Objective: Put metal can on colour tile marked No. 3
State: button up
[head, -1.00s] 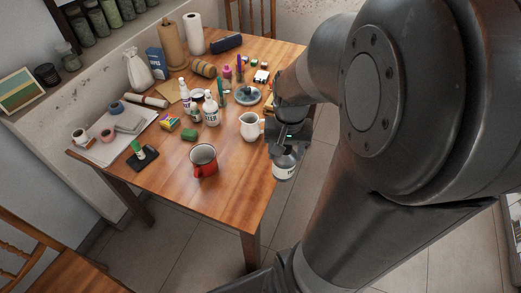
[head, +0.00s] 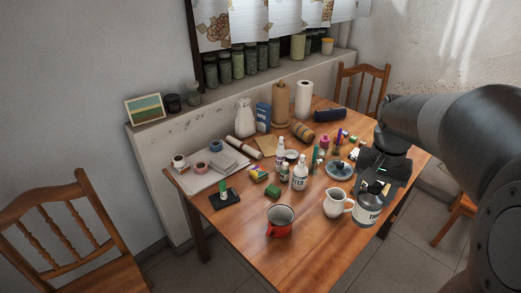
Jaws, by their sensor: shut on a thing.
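The metal can (head: 366,210) is silver with a pale label with dark print. It hangs upright under my gripper (head: 377,180), which is shut on its top. The can is at the right side of the table, in front of the white jug, and covers part of the table edge. I cannot make out whether it touches the tabletop. I cannot pick out a colour tile marked No. 3; small coloured pieces (head: 347,136) lie at the back right, too small to read, and my arm hides part of that side.
The wooden table (head: 315,250) is crowded. The white jug (head: 335,204) stands close left of the can, with a red mug (head: 280,222) further left. White bottles (head: 300,177) and a blue-grey dish (head: 339,170) stand behind. The front of the tabletop is clear.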

jog(key=w+a+r, duration=0.1)
jog(key=w+a, duration=0.4)
jog(key=w, duration=0.5)
jog(key=w+a+n, duration=0.1)
jog(key=w+a, duration=0.4)
jog(key=w, duration=0.4)
jog(key=w+a+r, duration=0.1)
jog(key=w+a, duration=0.4)
jog(key=w, duration=0.5)
jog(key=w+a+f, duration=0.2)
jog(key=w+a, duration=0.2)
jog(key=a, duration=0.2)
jog(key=w+a+f, duration=0.3)
jog(key=w+a, duration=0.1)
jog(key=a, duration=0.3)
notch_tip(320, 180, down, 15)
jog(key=shift+r+n, duration=0.2)
jog(key=shift+n, duration=0.1)
jog(key=shift+f, duration=0.15)
jog(key=o, duration=1.5)
jog(key=shift+o, duration=0.2)
jog(key=shift+w, duration=0.1)
